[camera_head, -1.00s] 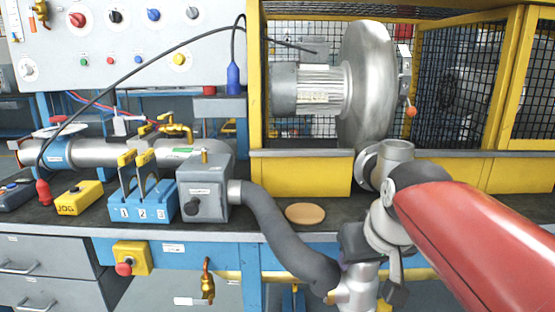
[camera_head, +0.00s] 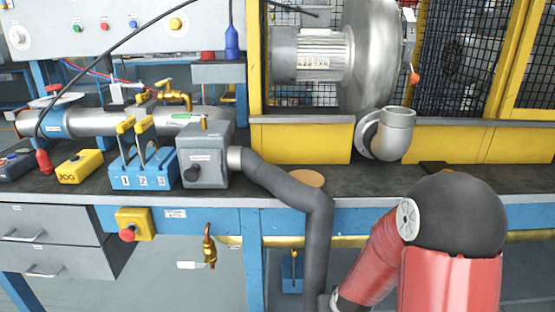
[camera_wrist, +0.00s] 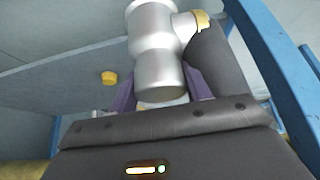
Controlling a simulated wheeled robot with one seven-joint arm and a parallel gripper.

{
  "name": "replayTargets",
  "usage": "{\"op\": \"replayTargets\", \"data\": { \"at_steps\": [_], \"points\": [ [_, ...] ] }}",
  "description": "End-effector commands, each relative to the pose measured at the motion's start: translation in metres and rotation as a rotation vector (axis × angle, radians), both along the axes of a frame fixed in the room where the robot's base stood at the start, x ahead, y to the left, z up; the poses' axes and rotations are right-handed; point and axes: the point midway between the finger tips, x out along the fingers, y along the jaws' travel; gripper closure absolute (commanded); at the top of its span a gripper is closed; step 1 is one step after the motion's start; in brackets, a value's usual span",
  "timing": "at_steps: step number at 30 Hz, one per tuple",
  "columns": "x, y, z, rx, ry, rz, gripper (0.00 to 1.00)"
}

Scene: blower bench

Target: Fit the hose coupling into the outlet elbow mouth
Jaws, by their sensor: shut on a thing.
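The hose coupling (camera_wrist: 158,65) is a silver metal piece with a side branch. In the wrist view it sits between the purple fingers of my gripper (camera_wrist: 160,92), which is shut on it. The dark hose (camera_head: 318,225) runs from the grey box, bends over the bench's front edge and hangs down to the bottom of the head view. My fingers and most of the coupling are out of sight there. The silver outlet elbow (camera_head: 391,143) is at the blower's base, its round mouth (camera_head: 398,112) facing up and clear. The coupling is apart from it, low in front of the bench.
The blower (camera_head: 372,55) stands in a yellow mesh cage. A tan disc (camera_head: 306,178) lies on the bench near the hose. Bench top between disc and elbow is clear. A blue frame (camera_wrist: 265,50) is near the coupling.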

Motion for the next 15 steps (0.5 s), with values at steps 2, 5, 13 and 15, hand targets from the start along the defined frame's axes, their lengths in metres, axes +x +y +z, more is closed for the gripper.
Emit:
{"op": "replayTargets", "data": {
  "at_steps": [2,5,13,15],
  "points": [
    [0.004,0.000,-0.018,0.000,0.004,-0.004,1.00],
    [0.008,0.000,-0.028,-0.002,-0.002,-0.003,1.00],
    [0.008,-0.001,-0.026,-0.001,-0.004,-0.006,1.00],
    [0.008,-0.001,-0.024,0.000,-0.005,-0.006,1.00]
  ]
}}
